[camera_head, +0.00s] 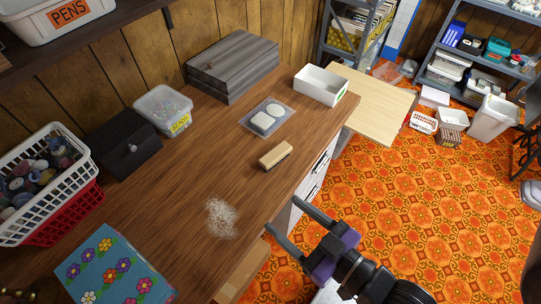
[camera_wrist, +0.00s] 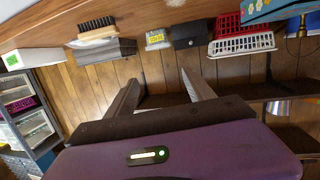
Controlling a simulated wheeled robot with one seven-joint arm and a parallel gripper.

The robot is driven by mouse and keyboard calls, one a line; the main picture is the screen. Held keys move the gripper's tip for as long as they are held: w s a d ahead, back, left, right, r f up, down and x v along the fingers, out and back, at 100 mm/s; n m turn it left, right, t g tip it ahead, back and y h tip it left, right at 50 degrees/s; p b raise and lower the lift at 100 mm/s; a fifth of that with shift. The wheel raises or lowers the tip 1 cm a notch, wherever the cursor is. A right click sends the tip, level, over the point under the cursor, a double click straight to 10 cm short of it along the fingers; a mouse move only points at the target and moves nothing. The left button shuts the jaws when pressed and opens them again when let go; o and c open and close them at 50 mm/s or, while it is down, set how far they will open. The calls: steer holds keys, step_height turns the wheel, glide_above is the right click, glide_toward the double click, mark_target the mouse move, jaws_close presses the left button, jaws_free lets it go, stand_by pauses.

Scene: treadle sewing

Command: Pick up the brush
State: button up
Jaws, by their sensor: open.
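The brush (camera_head: 275,155) lies on the wooden table near its front edge, with a pale wooden back and darker bristles low on its side. In the wrist view the brush (camera_wrist: 97,31) shows at the upper left, its dark bristles visible. My gripper (camera_head: 281,214) is open and empty. It is off the table's front edge, below and slightly right of the brush in the head view, and apart from it. Both fingers of my gripper also show in the wrist view (camera_wrist: 160,78), with nothing between them.
Pale powder (camera_head: 221,217) lies on the table (camera_head: 185,185), left of my gripper. A tray with pale pads (camera_head: 267,117), a white box (camera_head: 321,85) and a grey wooden case (camera_head: 232,66) stand beyond the brush. Baskets (camera_head: 42,185) and a flowered box (camera_head: 112,268) are at the left.

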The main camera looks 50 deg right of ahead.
steer(key=w+d+f+n+g+h+p, duration=0.15)
steer(key=w+d+n+p, duration=0.35)
steer(key=w, duration=0.7)
steer(key=w+d+g+y+p, duration=0.1)
steer(key=w+d+g+p, duration=0.25)
steer(key=w+d, duration=0.55)
steer(key=n+g+y+p, duration=0.3)
steer(key=n+g+p, duration=0.1)
steer(key=n+g, duration=0.7)
glide_above(276, 153)
steer(key=shift+w+f+n+t+h, duration=0.15)
steer(key=shift+w+f+n+t, duration=0.1)
steer(key=shift+f, duration=0.4)
steer(key=shift+w+f+n+t+h, duration=0.15)
steer(key=shift+f+n, duration=0.1)
steer(key=shift+f, duration=0.35)
steer(key=shift+s+a, duration=0.1)
steer(key=shift+s, duration=0.25)
steer(key=shift+s+f, duration=0.1)
steer(key=shift+f, duration=0.15)
step_height(276, 153, down, 7)
steer(key=shift+f+p, duration=0.2)
steer(key=shift+p, duration=0.35)
